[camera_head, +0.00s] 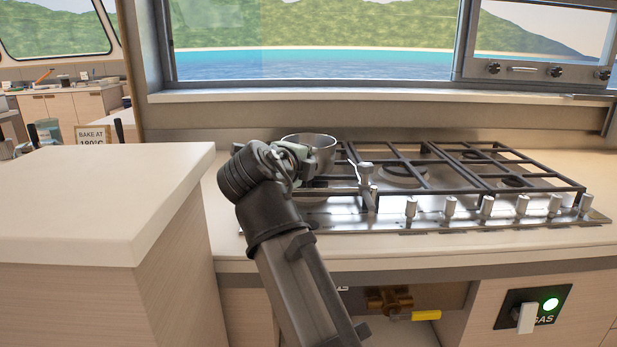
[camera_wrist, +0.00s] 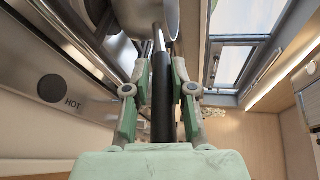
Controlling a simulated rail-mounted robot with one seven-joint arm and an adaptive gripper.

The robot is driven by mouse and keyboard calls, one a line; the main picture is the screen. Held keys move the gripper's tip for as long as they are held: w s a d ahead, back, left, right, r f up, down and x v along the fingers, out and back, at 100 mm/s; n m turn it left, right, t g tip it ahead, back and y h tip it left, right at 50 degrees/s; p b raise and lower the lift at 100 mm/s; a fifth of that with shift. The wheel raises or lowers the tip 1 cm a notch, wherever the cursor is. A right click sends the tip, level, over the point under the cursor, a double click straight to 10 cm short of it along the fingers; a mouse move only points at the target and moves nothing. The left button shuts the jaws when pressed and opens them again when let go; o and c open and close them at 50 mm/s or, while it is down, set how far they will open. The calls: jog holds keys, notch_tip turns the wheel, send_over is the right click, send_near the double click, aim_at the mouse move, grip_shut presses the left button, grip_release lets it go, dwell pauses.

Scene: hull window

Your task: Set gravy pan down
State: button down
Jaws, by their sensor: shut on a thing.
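The gravy pan (camera_head: 308,139) is a small silver pan at the left end of the gas hob (camera_head: 430,212). In the head view my gripper (camera_head: 306,158) covers part of it, and I cannot tell whether its base touches the grate. In the wrist view my gripper (camera_wrist: 161,72) is shut on the pan's black handle (camera_wrist: 162,112), with a green finger on each side. The shiny pan body (camera_wrist: 150,14) shows beyond the fingertips, cut off by the top edge.
Black grates (camera_head: 440,165) cover the hob, with several silver knobs (camera_head: 448,206) along its front. A pale raised counter (camera_head: 105,190) stands close at left. A window sill (camera_head: 380,97) runs behind. The right part of the grates is free of pans.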

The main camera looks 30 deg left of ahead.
jog(key=shift+f+b, duration=1.25)
jog(key=shift+b, duration=0.1)
dwell(2.1)
jog(key=c, duration=1.1)
grip_release()
jog(key=shift+c, duration=0.2)
jog(key=shift+v, duration=1.75)
jog(key=o, duration=0.6)
jog(key=shift+c, duration=0.2)
jog(key=shift+f, duration=0.1)
jog(key=o, duration=0.4)
